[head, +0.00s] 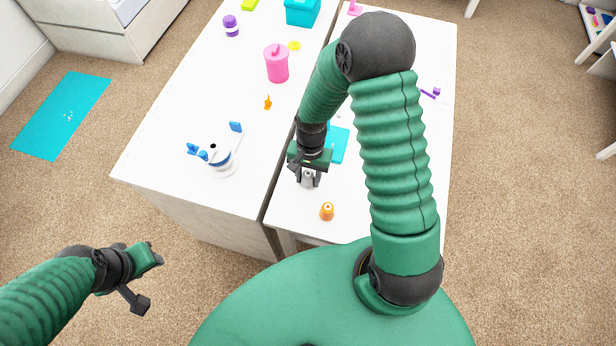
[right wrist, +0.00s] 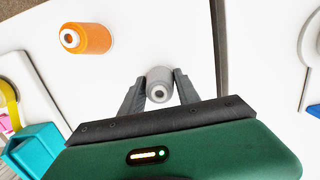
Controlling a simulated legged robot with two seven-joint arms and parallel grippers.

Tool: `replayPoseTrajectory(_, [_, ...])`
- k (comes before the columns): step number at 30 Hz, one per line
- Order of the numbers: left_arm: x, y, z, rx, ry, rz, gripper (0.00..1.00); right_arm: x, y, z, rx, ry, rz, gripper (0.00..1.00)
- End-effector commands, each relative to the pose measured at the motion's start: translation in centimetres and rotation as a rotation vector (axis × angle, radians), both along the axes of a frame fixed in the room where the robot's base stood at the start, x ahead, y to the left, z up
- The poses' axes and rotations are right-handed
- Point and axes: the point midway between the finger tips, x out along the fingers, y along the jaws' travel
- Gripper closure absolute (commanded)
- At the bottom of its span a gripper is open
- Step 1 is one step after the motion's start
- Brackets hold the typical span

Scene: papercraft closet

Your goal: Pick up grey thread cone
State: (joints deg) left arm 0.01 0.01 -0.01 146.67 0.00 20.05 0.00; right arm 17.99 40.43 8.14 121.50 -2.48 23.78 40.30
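The grey thread cone (right wrist: 160,82) stands on the white table between the two fingers of my right gripper (right wrist: 160,92) in the right wrist view. The fingers are spread on either side of it; I cannot tell whether they touch it. In the head view the grey cone (head: 308,178) shows small at the fingertips of my right gripper (head: 307,182). My left gripper (head: 148,279) hangs over the carpet at the lower left, away from the tables, with its fingers apart and empty.
An orange thread cone (head: 327,211) stands close by on the same table. A teal item (head: 339,145) lies behind the gripper. A gap runs between the two white tables. The left table (head: 165,150) holds a white and blue item (head: 217,158) and a pink container (head: 277,65).

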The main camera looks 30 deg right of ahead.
Motion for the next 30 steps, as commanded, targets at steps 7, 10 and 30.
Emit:
replayPoseTrajectory(7, [0.0, 0.0, 0.0, 0.000, 0.000, 0.000, 0.64, 0.1, 0.0, 0.0, -0.001, 0.001, 0.000, 1.00])
replayPoseTrajectory(10, [0.0, 0.0, 0.0, 0.000, 0.000, 0.000, 0.64, 0.1, 0.0, 0.0, 0.000, 0.000, 0.000, 1.00])
replayPoseTrajectory(30, [0.0, 0.0, -0.6, 0.000, 0.000, 0.000, 0.64, 0.7, -4.4, 3.8, -0.001, -0.002, -0.006, 1.00])
